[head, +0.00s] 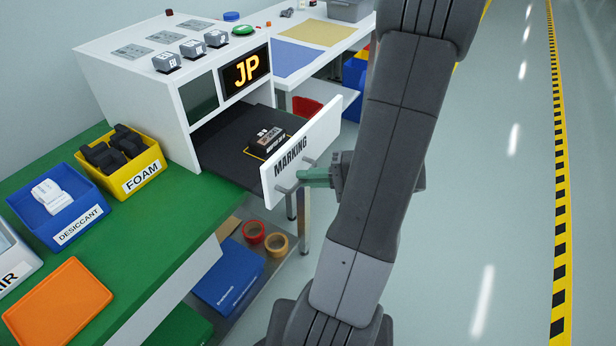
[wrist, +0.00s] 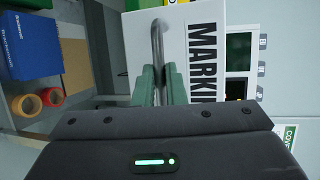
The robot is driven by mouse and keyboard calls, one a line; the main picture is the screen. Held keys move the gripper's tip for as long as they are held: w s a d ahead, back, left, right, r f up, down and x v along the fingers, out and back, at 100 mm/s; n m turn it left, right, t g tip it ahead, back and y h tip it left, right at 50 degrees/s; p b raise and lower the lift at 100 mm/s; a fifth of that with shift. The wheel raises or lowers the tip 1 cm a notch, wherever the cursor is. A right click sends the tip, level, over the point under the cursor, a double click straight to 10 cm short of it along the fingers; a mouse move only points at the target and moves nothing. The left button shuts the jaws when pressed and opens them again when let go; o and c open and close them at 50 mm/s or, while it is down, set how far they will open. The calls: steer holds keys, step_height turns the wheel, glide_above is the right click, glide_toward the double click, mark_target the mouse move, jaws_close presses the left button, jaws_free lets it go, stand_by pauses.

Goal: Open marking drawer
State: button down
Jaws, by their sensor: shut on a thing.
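The marking drawer (head: 301,150) has a white front lettered MARKING and a bar handle (wrist: 157,42). It stands pulled out from the white cabinet, with its dark tray (head: 229,148) showing. A small dark item with a white label (head: 266,139) lies inside a yellow outline on the tray. My gripper (head: 305,179) is at the drawer front, and its green fingers are shut on the handle. In the wrist view my gripper (wrist: 159,80) has a finger on each side of the bar.
The white cabinet (head: 130,88) carries stamps on top and a lit JP display (head: 245,69). To the left, a green table (head: 150,215) holds a yellow FOAM bin (head: 141,178), a blue DESICCANT bin (head: 75,232) and an orange tray (head: 58,303). Tape rolls (head: 276,243) lie below. Open floor (head: 490,180) is right.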

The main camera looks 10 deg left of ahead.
steer(key=c, duration=1.5)
jaws_free()
steer(key=d+r, duration=0.1)
steer(key=d, duration=0.8)
steer(key=d+r, duration=0.1)
steer(key=d, duration=0.3)
steer(key=shift+w+d+r+p, duration=0.1)
steer(key=shift+d+r+p, duration=0.2)
steer(key=shift+p, duration=0.1)
steer(key=shift+a, duration=0.15)
steer(key=a+f, duration=0.1)
steer(key=a, duration=0.8)
steer(key=a+f, duration=0.1)
steer(key=a, duration=0.3)
steer(key=shift+a+f+b, duration=0.2)
steer(key=shift+f+b, duration=0.1)
steer(key=shift+b, duration=0.05)
steer(key=shift+d, duration=0.15)
